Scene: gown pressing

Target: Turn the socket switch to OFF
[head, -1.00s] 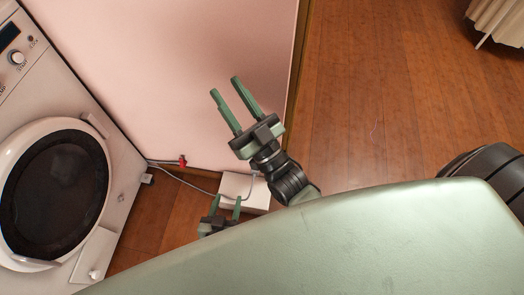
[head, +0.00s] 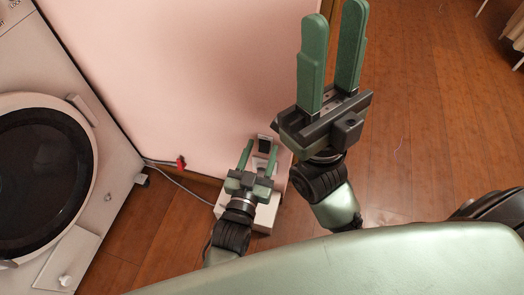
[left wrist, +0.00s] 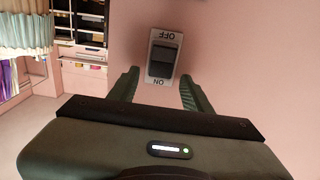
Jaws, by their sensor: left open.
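The socket switch (left wrist: 163,55) is a dark rocker in a pale plate on the pink wall. In the left wrist view its OFF label is at the top and its ON label at the bottom, both upside down. I cannot tell which side of the rocker is pressed. The switch also shows in the head view (head: 265,143), just beyond the fingertips. My left gripper (head: 258,148) is open and empty, its fingers pointing at the switch; in the left wrist view its fingers (left wrist: 158,75) flank the plate's lower part. My right gripper (head: 334,14) is open and empty, raised nearer the camera.
A white washing machine (head: 115,190) stands at the left. A grey cable with a red piece (head: 181,162) runs along the wall's foot. A white box (head: 264,216) lies below my left gripper. Wooden floor (head: 430,130) is clear at the right.

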